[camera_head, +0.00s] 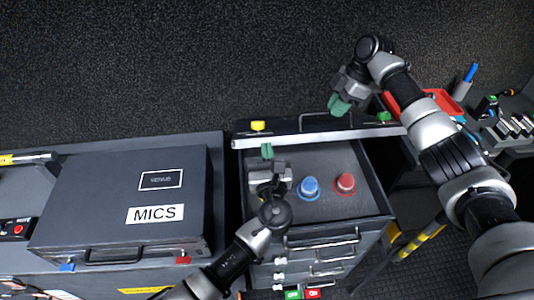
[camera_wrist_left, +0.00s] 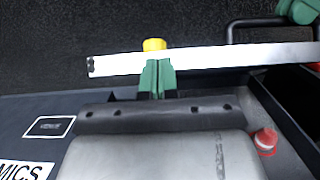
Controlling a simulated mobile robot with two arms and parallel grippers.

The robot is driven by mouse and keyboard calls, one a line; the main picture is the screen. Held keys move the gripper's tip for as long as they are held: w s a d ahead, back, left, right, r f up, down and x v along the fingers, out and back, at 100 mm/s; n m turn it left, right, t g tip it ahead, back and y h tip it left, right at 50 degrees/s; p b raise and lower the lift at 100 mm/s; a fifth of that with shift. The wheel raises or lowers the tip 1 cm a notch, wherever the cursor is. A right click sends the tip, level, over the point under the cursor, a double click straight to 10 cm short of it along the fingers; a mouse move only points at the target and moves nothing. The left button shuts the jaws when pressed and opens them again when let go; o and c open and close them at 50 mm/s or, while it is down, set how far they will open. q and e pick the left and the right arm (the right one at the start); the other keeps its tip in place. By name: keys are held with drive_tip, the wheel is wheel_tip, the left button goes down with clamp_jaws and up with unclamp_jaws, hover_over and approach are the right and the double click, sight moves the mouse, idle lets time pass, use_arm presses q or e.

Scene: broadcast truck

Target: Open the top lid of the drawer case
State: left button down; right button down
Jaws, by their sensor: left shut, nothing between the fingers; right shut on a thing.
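The drawer case (camera_head: 318,243) stands at the centre, its top lid (camera_head: 290,127) raised and seen nearly edge-on at the back, with a pale rim. The lid carries a yellow latch (camera_head: 258,126), a green latch (camera_head: 384,116) and a handle (camera_head: 312,116). My right gripper (camera_head: 340,105) has its green fingers shut at the lid handle; its fingers also show in the left wrist view (camera_wrist_left: 300,12). My left gripper (camera_head: 267,152) is shut and empty, just in front of the lid rim below the yellow latch; the left wrist view (camera_wrist_left: 157,78) shows its fingers together.
In the open top compartment stand a blue knob-like item (camera_head: 308,188) and a red one (camera_head: 345,183). A closed MICS case (camera_head: 120,200) lies to the left. A red bin (camera_head: 440,100) and a counter with small items are at the right, near my right arm.

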sight(264, 139)
use_arm(q)
drive_tip(key=w+r, duration=0.2)
drive_tip(key=shift+a+r, duration=0.15)
drive_tip(key=shift+r, duration=0.15)
use_arm(e)
drive_tip(key=shift+a+f, duration=0.15)
drive_tip(key=shift+f, duration=0.05)
use_arm(q)
drive_tip(key=shift+a, duration=0.1)
use_arm(e)
drive_tip(key=shift+f, duration=0.1)
drive_tip(key=c, duration=1.3)
unclamp_jaws()
use_arm(q)
drive_tip(key=shift+w, duration=0.1)
use_arm(e)
drive_tip(key=shift+o, duration=0.9)
